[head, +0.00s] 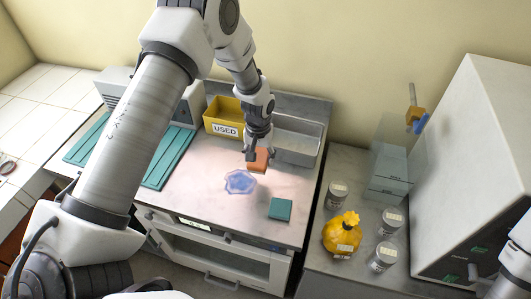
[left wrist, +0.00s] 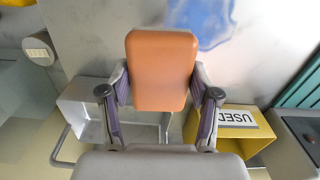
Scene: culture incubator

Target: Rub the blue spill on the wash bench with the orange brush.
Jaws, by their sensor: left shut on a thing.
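The orange brush (head: 258,160) is a block held between the fingers of my left gripper (head: 259,150), over the wash bench (head: 200,195). In the left wrist view the orange brush (left wrist: 162,68) fills the space between the two fingers of my left gripper (left wrist: 160,95). The blue spill (head: 240,182) is a flat irregular patch on the bench, just in front and to the left of the brush. The spill (left wrist: 212,20) also shows beside the brush in the left wrist view. I cannot tell whether the brush touches the bench. My right gripper is not in view.
A yellow USED bin (head: 222,113) and a grey metal tray (head: 297,140) stand at the back of the bench. A teal block (head: 280,209) lies at the front right. Teal mats (head: 168,158) lie left.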

